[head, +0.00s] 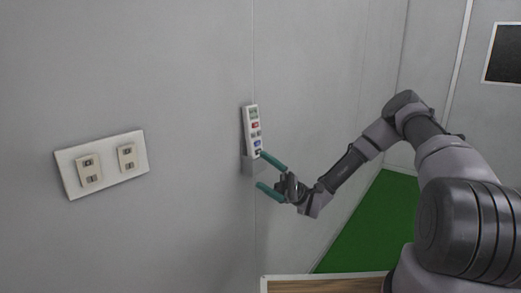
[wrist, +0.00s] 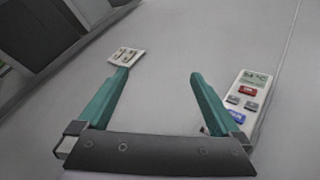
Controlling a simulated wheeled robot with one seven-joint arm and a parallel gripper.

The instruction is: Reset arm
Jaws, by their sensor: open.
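My gripper (head: 262,171) reaches toward the grey wall in the head view, with its two green fingers spread apart and nothing between them. The gripper also shows in the wrist view (wrist: 158,77). A white remote control (head: 252,130) with a small display and coloured buttons sits upright in a grey wall holder (head: 251,165). The upper finger is close to the remote's lower end; I cannot tell whether they touch. In the wrist view the remote (wrist: 250,100) is just right of the right finger, its display lit with a reading and its lower end partly hidden.
A white wall plate with two switches (head: 101,163) is on the wall to the left. A wooden surface with a pale edge (head: 325,285) is at the bottom. Green floor (head: 375,225) shows behind my arm. A dark framed panel (head: 503,54) is at the upper right.

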